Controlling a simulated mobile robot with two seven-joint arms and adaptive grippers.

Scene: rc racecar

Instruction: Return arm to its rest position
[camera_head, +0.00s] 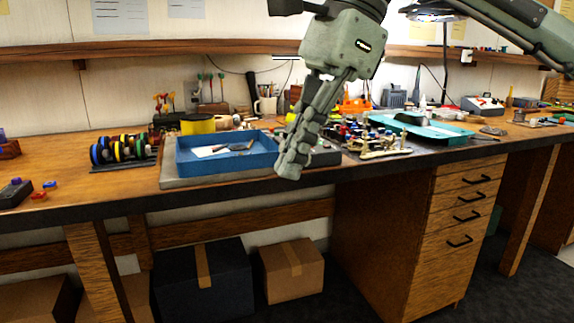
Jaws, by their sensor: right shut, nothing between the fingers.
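My right gripper (290,172) hangs down from the top of the view, at the front edge of the workbench (110,198). It is grey-green, its fingers are together and nothing shows between them. It appears just right of the blue tray (180,167) and overlaps the tray's right end in the picture. Whether it touches the tray or the bench cannot be told. My right arm runs in from the upper right. My left gripper is not in view.
A teal tray (450,135) and small parts (385,146) lie right of the gripper. Colored spools (118,150) stand left of the blue tray. A drawer unit (440,225) and boxes (292,268) are below the bench. The floor in front looks clear.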

